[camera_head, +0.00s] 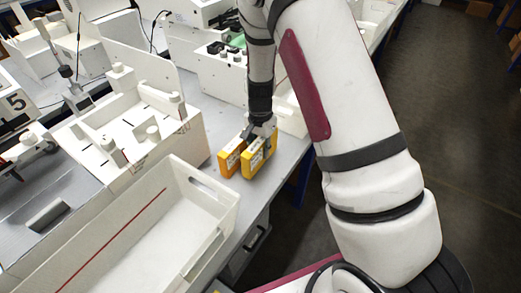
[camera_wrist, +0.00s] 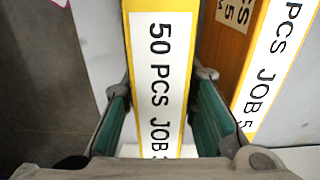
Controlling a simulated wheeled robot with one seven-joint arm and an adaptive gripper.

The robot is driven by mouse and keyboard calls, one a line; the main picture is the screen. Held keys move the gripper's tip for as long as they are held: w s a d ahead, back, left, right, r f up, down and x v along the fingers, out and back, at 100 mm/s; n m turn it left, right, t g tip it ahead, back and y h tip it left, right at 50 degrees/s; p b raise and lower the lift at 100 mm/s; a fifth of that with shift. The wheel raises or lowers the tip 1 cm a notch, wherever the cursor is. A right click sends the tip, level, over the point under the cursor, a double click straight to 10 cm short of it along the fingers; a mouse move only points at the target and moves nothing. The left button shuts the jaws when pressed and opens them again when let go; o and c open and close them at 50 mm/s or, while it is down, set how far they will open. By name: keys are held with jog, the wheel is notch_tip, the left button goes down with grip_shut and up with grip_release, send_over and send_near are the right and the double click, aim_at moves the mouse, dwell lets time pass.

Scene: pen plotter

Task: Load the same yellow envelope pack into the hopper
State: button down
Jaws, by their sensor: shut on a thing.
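Two yellow envelope packs stand upright side by side near the right edge of the bench. My gripper (camera_head: 263,140) is shut on the right one, the held yellow pack (camera_head: 252,160). In the wrist view the held pack (camera_wrist: 160,80) sits between the green finger pads, with its white label reading "50 PCS JOB". The other yellow pack (camera_head: 229,156) stands just left of it in the head view, and in the wrist view this second pack (camera_wrist: 270,70) is on the right, close outside the finger. I cannot tell which white machine part is the hopper.
A white open bin (camera_head: 225,203) with a red line inside is at the front left. A white plotter-like machine (camera_head: 150,150) with posts and slots stands behind it. Small dark parts (camera_head: 222,48) lie farther back. The bench's right edge is close to the packs.

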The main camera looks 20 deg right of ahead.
jog(key=shift+f, duration=0.35)
jog(key=shift+f, duration=0.15)
jog(key=c, duration=1.3)
grip_release()
